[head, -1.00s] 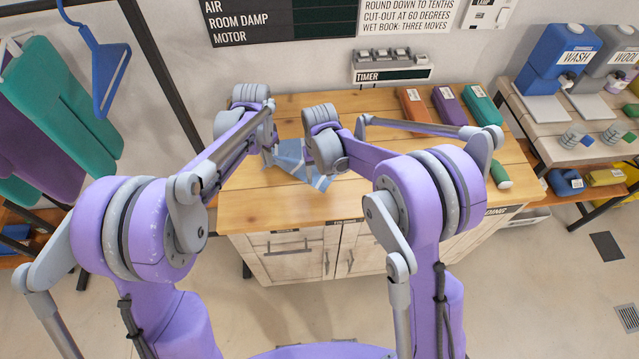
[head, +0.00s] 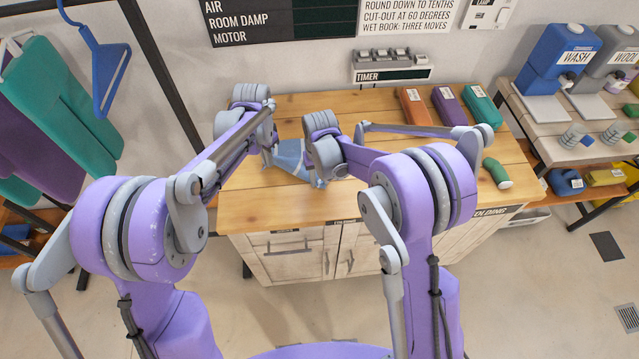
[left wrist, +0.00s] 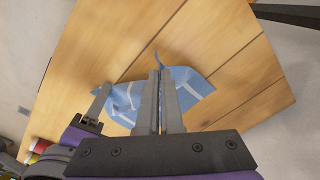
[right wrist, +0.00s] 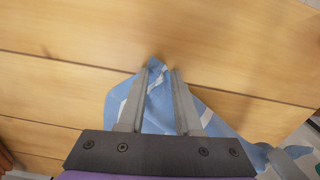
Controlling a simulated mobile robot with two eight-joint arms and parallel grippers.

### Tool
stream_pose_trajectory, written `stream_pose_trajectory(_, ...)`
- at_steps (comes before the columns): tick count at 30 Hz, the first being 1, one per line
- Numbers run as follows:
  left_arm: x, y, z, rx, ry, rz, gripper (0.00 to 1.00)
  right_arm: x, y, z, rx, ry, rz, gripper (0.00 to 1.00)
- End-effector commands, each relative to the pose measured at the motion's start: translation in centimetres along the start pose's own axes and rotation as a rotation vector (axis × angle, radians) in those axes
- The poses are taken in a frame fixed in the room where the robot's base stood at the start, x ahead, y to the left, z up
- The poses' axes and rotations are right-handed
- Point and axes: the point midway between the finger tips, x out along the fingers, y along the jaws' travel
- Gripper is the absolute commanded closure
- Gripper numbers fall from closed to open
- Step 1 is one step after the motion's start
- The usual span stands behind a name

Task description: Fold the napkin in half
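The blue napkin with pale stripes (head: 290,160) lies bunched on the wooden table, partly hidden by my arms in the head view. In the left wrist view, the napkin (left wrist: 188,80) spreads behind my left gripper (left wrist: 160,74), whose fingers are close together with a bit of cloth rising at their tips. In the right wrist view, my right gripper (right wrist: 162,68) has its fingers apart, with a pointed part of the napkin (right wrist: 158,100) between and under them. More cloth extends to the lower right there. Exact finger contact is hidden in the head view.
The wooden table (head: 265,205) has bare room in front and to the right of the napkin. A timer (head: 392,68) is on the wall behind.

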Motion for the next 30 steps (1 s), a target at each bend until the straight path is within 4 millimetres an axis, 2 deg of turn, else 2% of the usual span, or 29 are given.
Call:
stream_pose_trajectory(1, 0.0, 0.0, 0.0, 0.000, 0.000, 0.000, 1.00, 0.0, 0.0, 0.0, 0.000, 0.000, 0.000, 0.73)
stream_pose_trajectory(10, 0.0, 0.0, 0.0, 0.000, 0.000, 0.000, 1.00, 0.0, 0.0, 0.0, 0.000, 0.000, 0.000, 1.00)
stream_pose_trajectory(23, 0.0, 0.0, 0.0, 0.000, 0.000, 0.000, 1.00, 0.0, 0.0, 0.0, 0.000, 0.000, 0.000, 1.00)
stream_pose_trajectory(26, 0.0, 0.0, 0.0, 0.000, 0.000, 0.000, 1.00, -0.9, 0.0, 0.0, 0.000, 0.000, 0.000, 1.00)
stream_pose_trajectory(30, 0.0, 0.0, 0.0, 0.000, 0.000, 0.000, 1.00, -3.0, 0.0, 0.0, 0.000, 0.000, 0.000, 1.00)
